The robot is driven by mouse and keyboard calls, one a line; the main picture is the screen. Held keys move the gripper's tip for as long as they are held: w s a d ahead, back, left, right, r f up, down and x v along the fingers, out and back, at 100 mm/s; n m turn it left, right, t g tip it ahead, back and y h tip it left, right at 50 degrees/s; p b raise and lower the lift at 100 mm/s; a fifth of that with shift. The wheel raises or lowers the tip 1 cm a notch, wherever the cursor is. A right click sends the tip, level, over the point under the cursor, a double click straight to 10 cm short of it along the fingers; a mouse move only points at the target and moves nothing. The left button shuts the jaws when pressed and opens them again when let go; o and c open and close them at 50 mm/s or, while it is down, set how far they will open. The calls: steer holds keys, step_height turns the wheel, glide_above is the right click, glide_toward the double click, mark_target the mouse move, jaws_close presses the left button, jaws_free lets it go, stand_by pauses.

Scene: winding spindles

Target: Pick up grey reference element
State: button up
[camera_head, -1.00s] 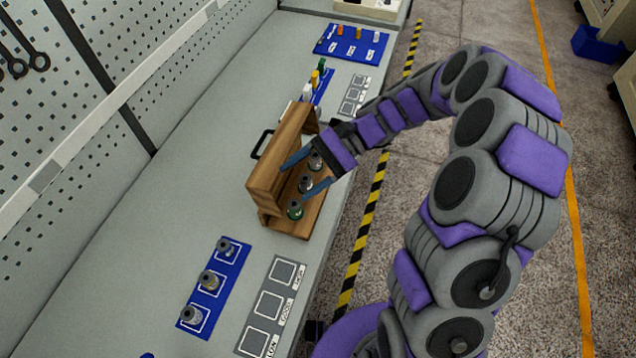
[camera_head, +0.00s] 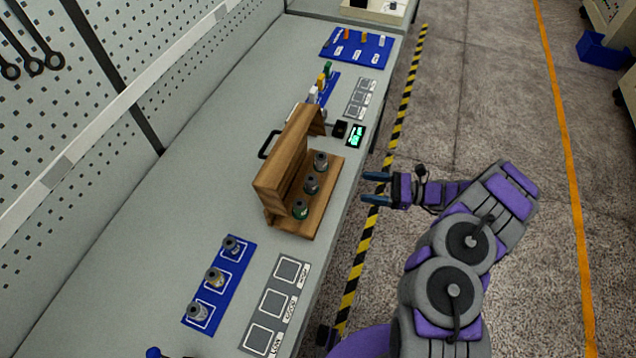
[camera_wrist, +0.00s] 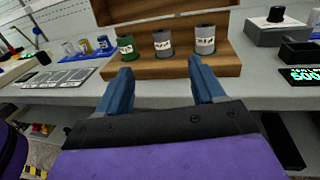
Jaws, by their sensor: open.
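A wooden stand (camera_head: 318,212) on the bench holds three upright labelled spindles. The nearest is the green spindle (camera_head: 300,208); behind it stand a middle grey spindle (camera_head: 311,184) and a far grey spindle (camera_head: 320,161). In the wrist view the green one (camera_wrist: 124,51) is left, the darker grey one (camera_wrist: 162,44) in the middle and the paler grey one (camera_wrist: 205,41) right. Which grey one is the reference element I cannot tell. My gripper (camera_head: 364,188) is open and empty, right of the stand past the bench edge. Its fingers (camera_wrist: 160,68) point at the stand.
A blue mat (camera_head: 235,273) with three spindles lies on the near bench, beside a grey mat (camera_head: 256,320) with empty squares. A device with a green display (camera_head: 356,135) stands beyond the stand. More blue mats with small coloured parts lie farther back. The floor right is open.

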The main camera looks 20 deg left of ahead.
steer(key=b, duration=0.2)
glide_toward(311, 178)
steer(key=a, duration=0.5)
steer(key=shift+s+f, duration=0.3)
steer(key=shift+s, duration=0.1)
steer(key=shift+s+a+b, duration=0.15)
steer(key=shift+a+b, duration=0.15)
steer(key=shift+a, duration=2.25)
steer(key=shift+d, duration=0.1)
steer(key=c, duration=1)
